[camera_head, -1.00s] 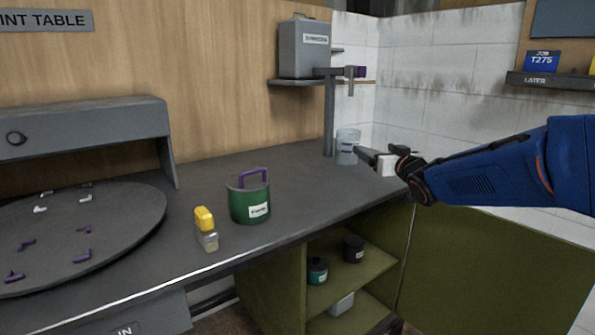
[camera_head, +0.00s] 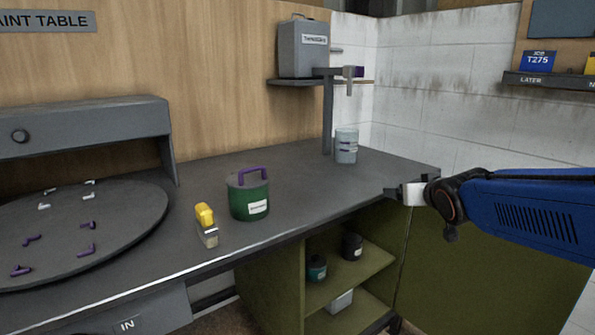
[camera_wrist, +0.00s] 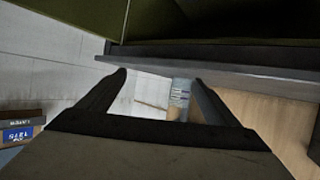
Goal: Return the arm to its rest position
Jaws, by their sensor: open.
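My blue arm reaches in from the right in the head view. My gripper (camera_head: 392,193) is by the right front edge of the dark worktop (camera_head: 300,180), apart from the cup. In the wrist view my gripper (camera_wrist: 160,80) shows two dark fingers spread apart with nothing held between them. A translucent cup (camera_head: 346,146) stands upright on the worktop, below the dispenser spout. The cup also shows in the wrist view (camera_wrist: 180,93), beyond the fingers.
A round turntable (camera_head: 60,235) holds several small pieces. A grey dispenser tank (camera_head: 303,48) is on the wall. An olive cabinet (camera_head: 345,270) is open below.

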